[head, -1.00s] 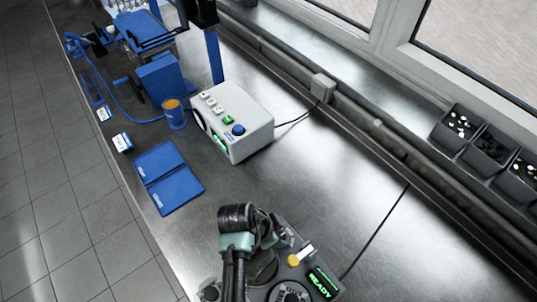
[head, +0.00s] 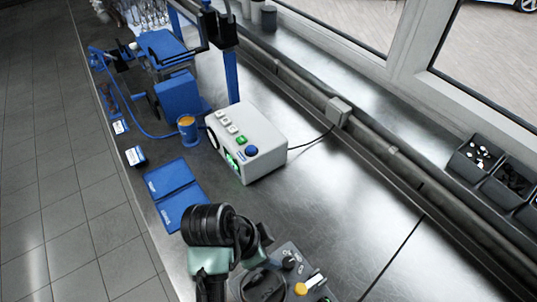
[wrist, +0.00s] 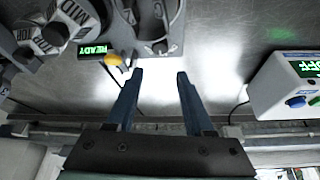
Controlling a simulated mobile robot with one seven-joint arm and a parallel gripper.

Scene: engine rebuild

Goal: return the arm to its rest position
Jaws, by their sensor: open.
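My gripper (wrist: 160,74) shows in the wrist view with its two blue fingers apart and nothing between them. Bare steel bench lies behind the fingertips. In the head view my arm, with black and pale green links, rises at the bottom centre; the fingers cannot be made out there. A grey machine with a green READY display (wrist: 95,49) and a yellow knob (wrist: 112,59) is just left of the fingers in the wrist view. It shows partly behind my arm in the head view, where its yellow knob (head: 300,288) is visible.
A white control box (head: 255,140) with coloured buttons stands on the steel bench (head: 345,205). Left of it are a blue cup (head: 188,130) and flat blue panels (head: 176,193). A blue stand (head: 180,95) is farther back. Dark bins (head: 480,155) line the window side. The bench right of centre is clear.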

